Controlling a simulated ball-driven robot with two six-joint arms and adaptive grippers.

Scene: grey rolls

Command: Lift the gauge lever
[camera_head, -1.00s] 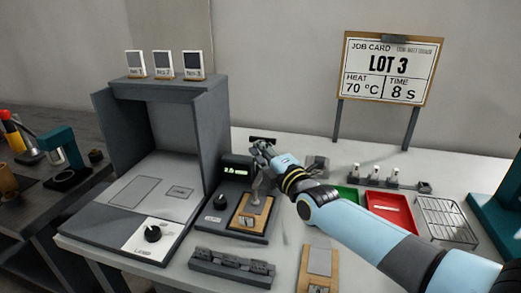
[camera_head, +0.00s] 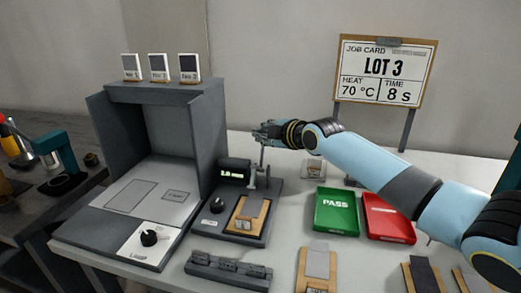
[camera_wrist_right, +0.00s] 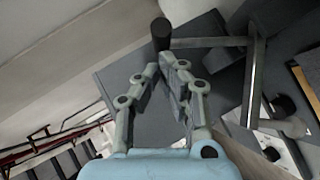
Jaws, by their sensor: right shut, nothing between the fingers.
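My right gripper (camera_head: 263,133) is shut and empty, high at the top of the gauge's upright post. In the right wrist view, the lever's black knob (camera_wrist_right: 161,34) and grey bar (camera_wrist_right: 212,42) lie just beyond my shut fingertips (camera_wrist_right: 168,62). Whether they touch the knob is unclear. In the head view my gripper hides the lever's end.
A green PASS tray (camera_head: 336,211) and a red tray (camera_head: 388,216) stand to the right. A slotted grey rack (camera_head: 228,270) and another board (camera_head: 317,265) lie in front. The job card (camera_head: 385,72) stands behind.

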